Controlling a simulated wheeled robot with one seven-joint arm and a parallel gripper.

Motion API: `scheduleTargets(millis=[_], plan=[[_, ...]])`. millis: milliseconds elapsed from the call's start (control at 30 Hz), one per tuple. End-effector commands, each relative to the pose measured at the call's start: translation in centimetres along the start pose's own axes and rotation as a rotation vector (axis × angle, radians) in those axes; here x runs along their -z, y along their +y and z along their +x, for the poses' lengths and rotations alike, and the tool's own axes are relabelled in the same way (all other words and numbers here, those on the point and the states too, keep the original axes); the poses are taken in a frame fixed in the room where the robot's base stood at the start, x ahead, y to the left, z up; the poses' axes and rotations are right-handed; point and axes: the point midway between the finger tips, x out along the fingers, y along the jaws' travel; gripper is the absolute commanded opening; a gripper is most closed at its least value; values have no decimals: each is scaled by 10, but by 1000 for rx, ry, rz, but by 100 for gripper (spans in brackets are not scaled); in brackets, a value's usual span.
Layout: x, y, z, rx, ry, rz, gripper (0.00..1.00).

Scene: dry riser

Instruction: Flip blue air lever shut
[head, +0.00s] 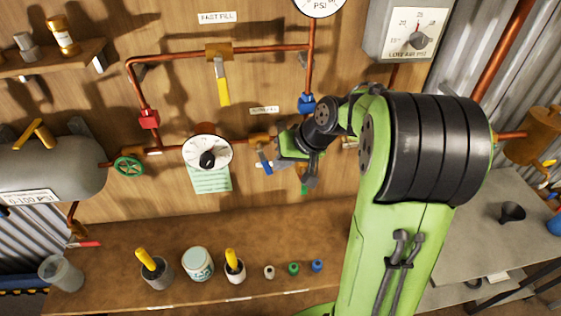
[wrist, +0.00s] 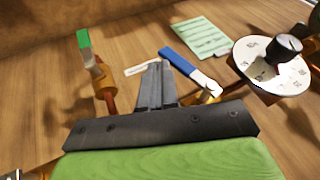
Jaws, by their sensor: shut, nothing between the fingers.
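The blue air lever (wrist: 186,63) has a blue grip on a bare metal arm and slants up and left from its brass valve in the wrist view. In the head view the blue lever (head: 264,163) hangs below the brass valve (head: 258,138) on the copper pipe. My gripper (wrist: 153,72) is shut and empty, its fingers just left of the lever in the wrist view. I cannot tell whether they touch it. In the head view my gripper (head: 284,152) is beside the lever, its fingertips hard to make out.
A green-handled lever (wrist: 86,48) stands left of my fingers in the wrist view. A white dial (head: 207,154) with a black knob and a green note (head: 210,181) are left of the blue lever. A yellow lever (head: 222,82) hangs above. Cups and jars stand on the bench (head: 190,222).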

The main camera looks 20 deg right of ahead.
Motion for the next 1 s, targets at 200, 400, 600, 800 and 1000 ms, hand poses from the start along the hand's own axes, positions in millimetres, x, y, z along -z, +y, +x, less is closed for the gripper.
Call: scheduleTargets(millis=[200, 400, 600, 800, 1000], plan=[[0, -4, 3, -1, 1, 1, 0], [-1, -4, 4, -1, 1, 1, 0], [-6, -6, 18, 0, 0, -1, 0], [-5, -7, 16, -1, 1, 1, 0], [-4, -8, 13, -1, 1, 1, 0]])
